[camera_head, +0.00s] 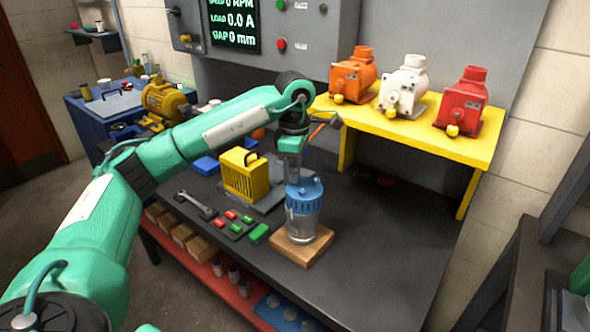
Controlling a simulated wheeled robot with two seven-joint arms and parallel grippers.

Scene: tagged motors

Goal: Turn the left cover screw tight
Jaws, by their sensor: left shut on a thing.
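A motor with a blue ribbed cover (309,196) and a grey metal body (303,228) stands upright on a wooden block (288,249) on the dark bench. My left gripper (293,180) points down onto the left part of the cover's top. It is shut on the left cover screw, which the fingers hide. The right part of the cover top is uncovered. My right gripper is not in view.
A yellow box (245,177) stands left of the motor. A wrench (196,205) and red and green pieces (230,215) lie nearby. A yellow shelf (400,128) at the back right holds orange, white and red motors. The bench's right front is clear.

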